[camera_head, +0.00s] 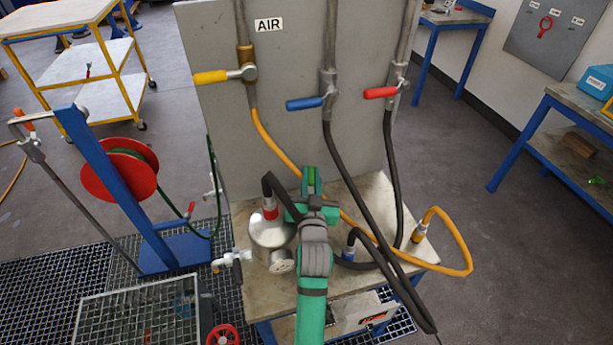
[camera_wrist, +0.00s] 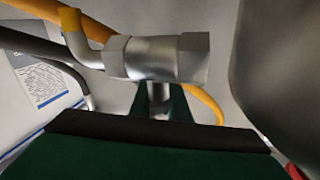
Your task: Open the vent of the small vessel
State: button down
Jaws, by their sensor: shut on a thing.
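The small vessel (camera_head: 268,236) is a shiny steel body on the bench beside the panel, with a red collar and dark hose on top. My gripper (camera_head: 313,203) is at its right, and my green arm hides part of that side. In the wrist view my gripper (camera_wrist: 160,106) is shut on the short stem of a metal valve fitting (camera_wrist: 155,58). The fitting has hexagonal ends and a bent arm with a yellow tip (camera_wrist: 69,19). It looks like the vent, but its join to the vessel is hidden. A large grey curved surface is close at the right.
The panel (camera_head: 285,140) behind has yellow, blue and red valve levers. An orange hose (camera_head: 466,255) and dark hoses hang over the bench (camera_head: 375,195) near my arm. A red hose reel (camera_head: 128,170) stands left. The floor at right is clear.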

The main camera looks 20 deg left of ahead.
jog(key=shift+f, duration=0.1)
jog(key=c, duration=1.7)
grip_release()
jog(key=shift+o, duration=0.2)
jog(key=v, duration=1.1)
